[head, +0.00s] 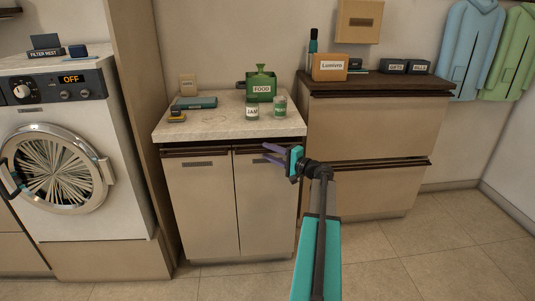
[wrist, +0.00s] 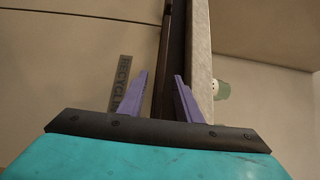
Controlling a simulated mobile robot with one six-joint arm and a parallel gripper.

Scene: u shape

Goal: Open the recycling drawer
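The recycling drawer front (wrist: 80,80) is a plain beige panel with a grey label reading "RECYCL…" (wrist: 123,80), partly hidden by a finger. A dark handle strip (wrist: 174,50) runs along its top edge, just under the pale countertop edge (wrist: 199,60). In the head view, the right-hand front (head: 265,200) of the low cabinet appears closed. My gripper (head: 265,152) is at the top of this front. In the wrist view my gripper (wrist: 161,76) has its purple fingers apart, pointing at the dark strip, with nothing held. I cannot tell whether the fingers touch it.
The countertop (head: 215,127) holds a green FOOD container (head: 261,87), a JAM jar (head: 252,111) and another jar (head: 280,106). A taller dresser (head: 362,145) stands to the right, a washing machine (head: 70,160) to the left. Floor (head: 430,245) in front is clear.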

